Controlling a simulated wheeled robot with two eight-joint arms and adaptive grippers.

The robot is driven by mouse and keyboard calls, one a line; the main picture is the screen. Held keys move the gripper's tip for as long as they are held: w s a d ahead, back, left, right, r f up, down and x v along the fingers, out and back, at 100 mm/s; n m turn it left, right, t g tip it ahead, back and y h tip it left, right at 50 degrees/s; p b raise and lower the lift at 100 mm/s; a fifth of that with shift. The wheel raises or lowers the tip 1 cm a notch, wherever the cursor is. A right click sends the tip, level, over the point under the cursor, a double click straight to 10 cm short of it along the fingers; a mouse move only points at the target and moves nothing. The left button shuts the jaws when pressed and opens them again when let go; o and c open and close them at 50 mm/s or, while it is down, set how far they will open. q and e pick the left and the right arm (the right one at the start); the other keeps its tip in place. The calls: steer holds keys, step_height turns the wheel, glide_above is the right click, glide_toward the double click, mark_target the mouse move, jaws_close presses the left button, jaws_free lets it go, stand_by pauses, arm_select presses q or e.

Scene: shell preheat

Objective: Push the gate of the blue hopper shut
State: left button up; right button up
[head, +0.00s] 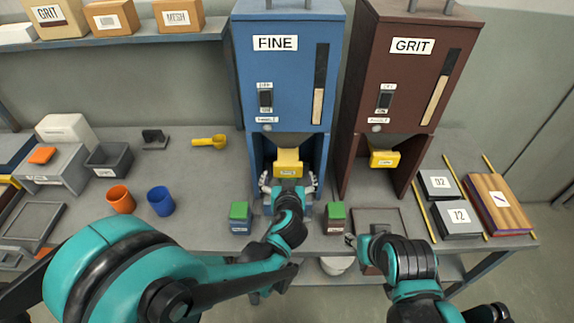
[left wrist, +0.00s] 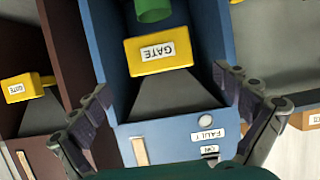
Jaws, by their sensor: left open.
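The blue hopper (head: 284,85) labelled FINE stands at the middle back of the bench. Its yellow gate (head: 288,162) shows below the funnel; in the left wrist view the yellow gate (left wrist: 158,55) appears upside down with its label facing me. My left gripper (head: 288,182) is open and empty at the front of the hopper bay, fingers spread to either side just below the gate in the head view. In the wrist view I see no finger contact with the gate. My right gripper (head: 352,240) is low at the bench's front edge; its jaws are unclear.
A brown GRIT hopper (head: 408,90) with its own yellow gate (head: 384,158) stands close on the right. Green-topped blocks (head: 240,217) and (head: 335,217) flank my left wrist. Orange (head: 121,199) and blue cups (head: 160,201) stand left. A green round object (left wrist: 152,10) shows beyond the gate.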

mark_target(288, 168)
arm_select(q)
steer(key=b+x, duration=0.1)
steer(key=x, duration=0.6)
steer(key=shift+s+b, duration=0.1)
steer(key=shift+b, duration=0.25)
